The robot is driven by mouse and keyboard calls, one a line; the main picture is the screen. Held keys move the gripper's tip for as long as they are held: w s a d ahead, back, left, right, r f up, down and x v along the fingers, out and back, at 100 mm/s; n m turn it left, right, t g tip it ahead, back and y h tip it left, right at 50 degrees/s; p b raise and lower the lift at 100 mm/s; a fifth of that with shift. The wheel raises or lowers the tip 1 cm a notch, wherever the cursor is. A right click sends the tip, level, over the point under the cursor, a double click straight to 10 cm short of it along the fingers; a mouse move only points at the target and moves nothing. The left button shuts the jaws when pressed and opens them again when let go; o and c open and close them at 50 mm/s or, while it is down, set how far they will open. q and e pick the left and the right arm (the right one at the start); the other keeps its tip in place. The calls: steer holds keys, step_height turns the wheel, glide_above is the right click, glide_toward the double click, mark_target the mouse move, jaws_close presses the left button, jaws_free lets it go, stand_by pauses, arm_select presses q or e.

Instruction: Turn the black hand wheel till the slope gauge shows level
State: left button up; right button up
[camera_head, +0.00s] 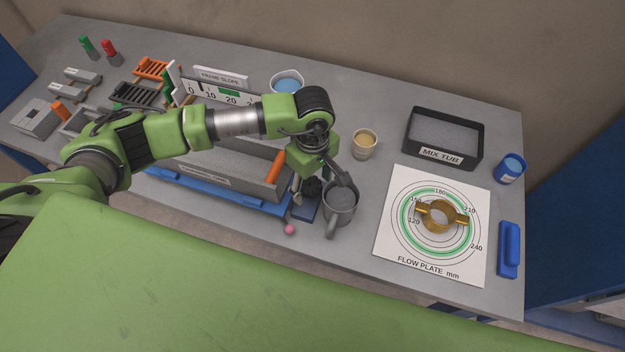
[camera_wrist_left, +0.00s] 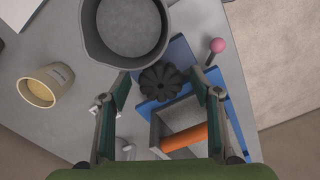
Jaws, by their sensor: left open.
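The black hand wheel (camera_wrist_left: 162,82) has a lobed rim. In the left wrist view it sits between the spread fingertips of my left gripper (camera_wrist_left: 162,92), with gaps at both sides. In the head view my left gripper (camera_head: 322,180) hangs over the wheel (camera_head: 313,188) and hides part of it. The gripper is open. The slope gauge (camera_head: 225,93) is a white scale with 0, 10, 20 and a green band, behind my arm. Its right part is hidden, and I cannot read its pointer surely. My right gripper is out of view.
A grey mug (camera_head: 341,204) stands close beside the wheel and my left gripper. A pink ball (camera_head: 290,229) is at the front edge. A beige cup (camera_head: 364,144), the mix tub (camera_head: 444,139) and the flow plate (camera_head: 390,250) are to the right.

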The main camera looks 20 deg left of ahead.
arm_select(q)
steer(key=shift+c, duration=0.9)
steer(key=c, duration=1)
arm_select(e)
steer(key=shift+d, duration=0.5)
arm_select(q)
steer(key=shift+o, duration=0.2)
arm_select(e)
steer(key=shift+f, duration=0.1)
arm_select(q)
steer(key=shift+w+f+n+b, duration=0.1)
steer(key=shift+f+n+b, duration=0.1)
steer(key=shift+n+b, duration=0.6)
steer(key=n+b, duration=0.3)
steer(key=b, duration=0.2)
steer(key=shift+w+n, duration=0.15)
steer(key=shift+n, duration=0.15)
steer(key=n+b, duration=0.2)
steer(key=shift+w+n, duration=0.1)
steer(key=shift+n, duration=0.3)
steer(key=shift+r+n+b, duration=0.2)
steer(key=shift+n+b, duration=0.5)
steer(key=shift+b, duration=0.05)
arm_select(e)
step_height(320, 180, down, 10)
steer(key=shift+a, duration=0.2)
arm_select(q)
steer(key=shift+w, duration=0.1)
